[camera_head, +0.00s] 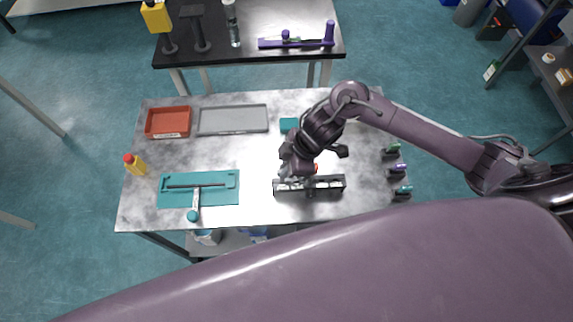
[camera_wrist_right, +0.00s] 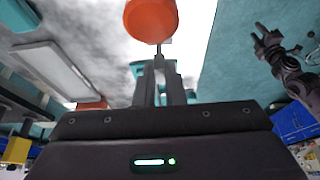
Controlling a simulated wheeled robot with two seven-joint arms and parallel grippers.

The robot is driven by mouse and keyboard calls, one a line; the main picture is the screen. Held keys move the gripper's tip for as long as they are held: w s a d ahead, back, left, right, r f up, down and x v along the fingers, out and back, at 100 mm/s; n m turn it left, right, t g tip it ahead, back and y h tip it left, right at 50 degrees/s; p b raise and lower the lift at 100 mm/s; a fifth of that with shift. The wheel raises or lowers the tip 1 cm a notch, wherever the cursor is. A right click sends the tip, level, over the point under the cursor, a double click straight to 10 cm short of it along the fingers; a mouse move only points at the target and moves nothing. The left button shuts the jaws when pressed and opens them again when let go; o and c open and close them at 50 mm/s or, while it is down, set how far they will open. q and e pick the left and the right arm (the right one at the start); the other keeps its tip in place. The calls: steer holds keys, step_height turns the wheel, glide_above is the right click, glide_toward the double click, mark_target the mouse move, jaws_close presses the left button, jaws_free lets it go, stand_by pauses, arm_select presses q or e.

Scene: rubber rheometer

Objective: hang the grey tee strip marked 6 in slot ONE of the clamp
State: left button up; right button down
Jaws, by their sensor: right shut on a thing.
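The clamp (camera_head: 328,186) is a dark bar with a row of pale slots near the front middle of the table. My right gripper (camera_head: 298,172) is just above and behind its left part, partly hiding it. In the right wrist view the right gripper (camera_wrist_right: 160,60) is shut on a thin grey piece, most likely the tee strip, mostly hidden between the fingers. Its mark cannot be read, and I cannot tell whether it touches a slot. A round orange-red knob (camera_wrist_right: 152,18) shows close past the fingertips. A dark gripper, apparently my left (camera_wrist_right: 265,36), shows at upper right there.
A red tray (camera_head: 167,134) and a grey tray (camera_head: 232,132) lie at the back left. A teal mat (camera_head: 170,200) with a T-handled tool and a yellow bottle (camera_head: 136,168) are at left. Several small coloured-top items (camera_head: 398,170) stand along the right edge.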

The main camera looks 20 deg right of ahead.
steer(key=shift+f, duration=0.15)
steer(key=shift+f+b, duration=1.85)
steer(key=shift+f, duration=0.65)
steer(key=c, duration=1.4)
jaws_free()
steer(key=shift+c, duration=0.2)
step_height(320, 180, up, 6)
steer(key=p, duration=0.6)
steer(key=shift+s+f, duration=0.1)
steer(key=shift+s, duration=0.05)
